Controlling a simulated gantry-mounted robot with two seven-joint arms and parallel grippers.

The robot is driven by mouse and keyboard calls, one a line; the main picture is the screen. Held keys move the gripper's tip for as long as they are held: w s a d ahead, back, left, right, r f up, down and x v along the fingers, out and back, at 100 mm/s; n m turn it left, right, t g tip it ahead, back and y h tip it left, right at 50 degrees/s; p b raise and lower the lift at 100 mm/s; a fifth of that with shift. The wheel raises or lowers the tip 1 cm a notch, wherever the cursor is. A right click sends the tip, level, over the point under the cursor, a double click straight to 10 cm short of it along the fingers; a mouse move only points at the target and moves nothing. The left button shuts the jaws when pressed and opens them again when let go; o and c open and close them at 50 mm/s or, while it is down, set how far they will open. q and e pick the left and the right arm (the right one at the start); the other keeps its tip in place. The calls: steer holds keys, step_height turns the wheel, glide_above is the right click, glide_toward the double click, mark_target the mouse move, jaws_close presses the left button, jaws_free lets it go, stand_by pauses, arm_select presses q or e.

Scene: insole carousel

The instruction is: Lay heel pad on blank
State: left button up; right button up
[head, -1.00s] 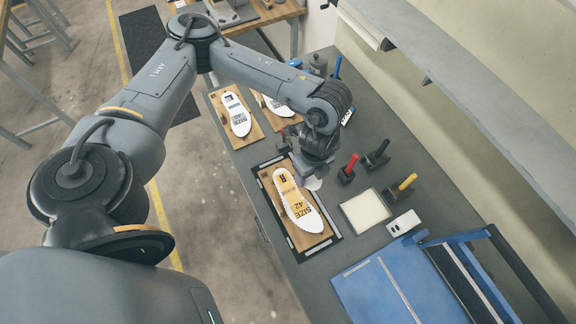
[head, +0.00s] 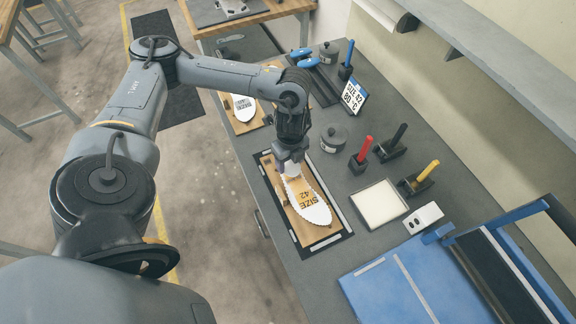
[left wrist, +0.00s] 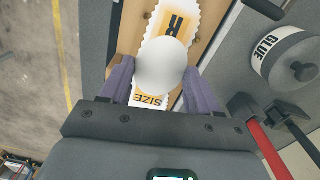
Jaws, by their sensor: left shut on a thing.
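The blank (head: 318,212) is a white insole shape with a toothed edge and an orange printed label reading "SIZE 42". It lies on a wooden board (head: 303,232) in a black frame. My left gripper (head: 291,170) points down over the blank's far end. In the left wrist view the gripper (left wrist: 162,80) is shut on a smooth, pale, rounded heel pad (left wrist: 162,62). The pad covers the middle of the blank's label (left wrist: 152,101) in that view. I cannot tell whether the pad touches the blank. My right gripper is not in view.
A glue pot (left wrist: 285,58) stands near the board. Red (head: 362,150), black (head: 391,146) and yellow-handled (head: 422,178) tools stand in holders to the right. A white tray (head: 379,222) and a blue-framed machine (head: 400,290) are nearer. Another insole (head: 243,107) lies beyond.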

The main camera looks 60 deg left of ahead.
arm_select(q)
steer(key=a, duration=0.1)
steer(key=a+f, duration=0.1)
steer(key=w+a, duration=0.1)
steer(key=shift+f, duration=0.3)
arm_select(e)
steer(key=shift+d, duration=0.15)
arm_select(q)
steer(key=shift+f+b, duration=0.4)
steer(key=shift+f, duration=1.65)
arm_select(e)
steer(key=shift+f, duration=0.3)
